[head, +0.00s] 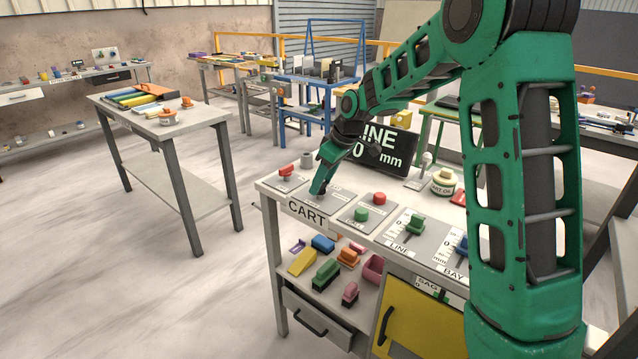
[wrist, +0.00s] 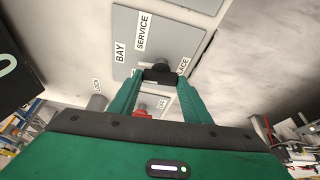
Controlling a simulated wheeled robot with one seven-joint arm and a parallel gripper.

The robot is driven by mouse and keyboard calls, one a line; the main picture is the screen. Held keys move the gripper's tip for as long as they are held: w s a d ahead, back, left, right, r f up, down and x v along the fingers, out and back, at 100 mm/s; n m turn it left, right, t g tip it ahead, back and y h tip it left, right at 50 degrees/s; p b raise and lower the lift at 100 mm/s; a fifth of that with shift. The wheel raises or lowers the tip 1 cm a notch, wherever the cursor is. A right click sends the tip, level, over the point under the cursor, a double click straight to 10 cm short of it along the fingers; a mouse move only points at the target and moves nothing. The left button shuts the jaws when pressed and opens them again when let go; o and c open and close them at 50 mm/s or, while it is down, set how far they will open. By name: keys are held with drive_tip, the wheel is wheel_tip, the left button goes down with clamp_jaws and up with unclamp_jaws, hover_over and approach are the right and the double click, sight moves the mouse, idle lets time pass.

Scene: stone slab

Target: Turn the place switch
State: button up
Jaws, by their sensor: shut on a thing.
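A dark switch knob (wrist: 158,70) sits on a grey plate (wrist: 150,20) with labels reading BAY, SERVICE and one partly covered that ends in "ACE". In the wrist view my green gripper (wrist: 160,82) has a finger on each side of the knob and is shut on it. The knob's pointing direction cannot be made out. In the head view my gripper (head: 320,188) reaches down to the plate near the bench's left end, behind the CART label (head: 307,215), and mostly hides the knob.
A red switch (head: 286,170) stands left of my gripper. Red (head: 379,198) and green (head: 362,214) buttons and a green slider (head: 415,223) stand to the right. A black display (head: 382,150) stands behind. Open floor lies left of the bench.

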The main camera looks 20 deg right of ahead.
drive_tip(key=m+h, duration=0.1)
drive_tip(key=m, duration=0.1)
drive_tip(key=m+h, duration=0.1)
drive_tip(key=m, duration=0.2)
drive_tip(key=shift+s+a+m+t, duration=0.2)
drive_tip(key=shift+m+t, duration=0.1)
drive_tip(key=shift+t, duration=0.1)
drive_tip(key=m+h, duration=0.1)
drive_tip(key=m, duration=0.3)
drive_tip(key=shift+a+f+m+h, duration=0.1)
drive_tip(key=shift+m+h, duration=0.2)
drive_tip(key=shift+h, duration=0.1)
drive_tip(key=o, duration=1.1)
